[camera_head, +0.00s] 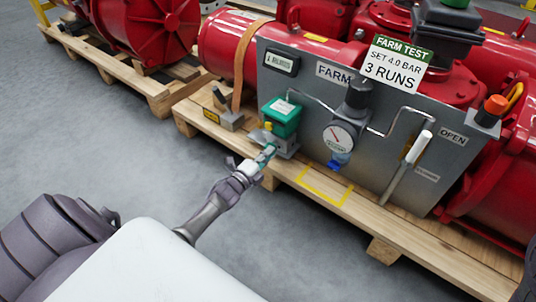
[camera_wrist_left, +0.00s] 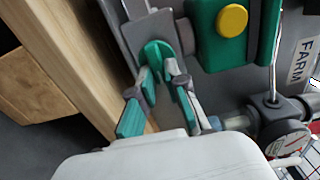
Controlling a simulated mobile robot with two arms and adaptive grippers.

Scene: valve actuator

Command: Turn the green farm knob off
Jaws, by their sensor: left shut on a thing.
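The green knob (camera_wrist_left: 157,50) sits on a grey bracket below a green box in the left wrist view. In the head view it shows small at my fingertips (camera_head: 268,151). My left gripper (camera_wrist_left: 162,72) has its fingertips on either side of the knob and is shut on it; the gripper also shows in the head view (camera_head: 260,159). The fingers hide part of the knob. My right gripper is not in view.
The green box (camera_head: 281,117) with a yellow button (camera_wrist_left: 232,19) is just above the knob. To the right are a pressure gauge (camera_head: 338,137) and a white-handled lever (camera_head: 418,147) on the grey panel (camera_head: 296,80). A wooden pallet (camera_head: 318,192) runs below. Grey floor lies in front.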

